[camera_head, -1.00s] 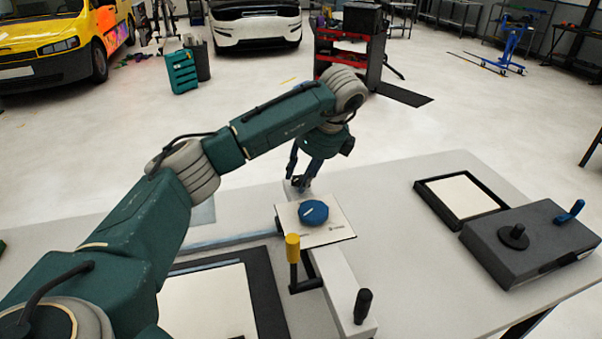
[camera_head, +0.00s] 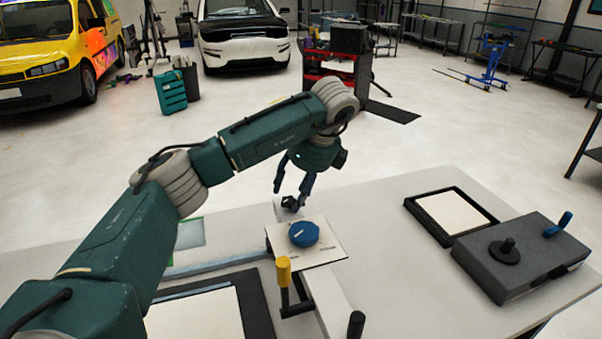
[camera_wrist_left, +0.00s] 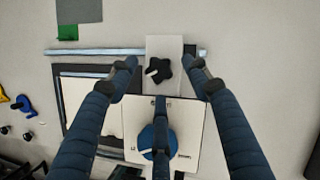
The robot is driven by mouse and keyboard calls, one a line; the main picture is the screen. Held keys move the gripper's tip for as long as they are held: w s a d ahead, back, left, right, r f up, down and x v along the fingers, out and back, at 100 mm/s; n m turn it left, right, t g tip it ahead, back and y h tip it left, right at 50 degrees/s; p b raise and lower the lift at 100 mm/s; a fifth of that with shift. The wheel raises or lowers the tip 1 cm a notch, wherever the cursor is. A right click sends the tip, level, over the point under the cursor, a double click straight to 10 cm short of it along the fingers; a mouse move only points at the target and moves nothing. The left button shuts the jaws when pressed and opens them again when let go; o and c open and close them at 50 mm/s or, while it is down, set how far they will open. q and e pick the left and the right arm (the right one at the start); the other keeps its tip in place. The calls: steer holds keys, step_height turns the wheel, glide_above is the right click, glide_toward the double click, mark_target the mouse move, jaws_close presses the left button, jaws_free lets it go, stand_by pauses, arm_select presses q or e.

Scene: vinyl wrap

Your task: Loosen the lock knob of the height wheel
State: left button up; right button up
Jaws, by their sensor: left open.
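A black star-shaped lock knob (camera_wrist_left: 159,70) with a light pointer bar sits on a pale beam in the left wrist view. It shows small and dark in the head view (camera_head: 290,203), behind the white plate. The blue height wheel (camera_head: 304,234) is on that plate (camera_head: 328,247); it also shows in the left wrist view (camera_wrist_left: 153,141), partly covered by a gripper part. My left gripper (camera_head: 291,194) is open and empty above the lock knob. In the left wrist view its fingertips (camera_wrist_left: 162,63) are on either side of the knob, apart from it. My right gripper is not in view.
A yellow-topped handle (camera_head: 284,271) and a black handle (camera_head: 356,324) stand up near the beam. A black-framed tray (camera_head: 449,212) and a dark grey box (camera_head: 520,258) with a black knob and blue lever lie to the right. The table between is clear.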

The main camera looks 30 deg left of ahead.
arm_select(q)
steer(key=v, duration=1)
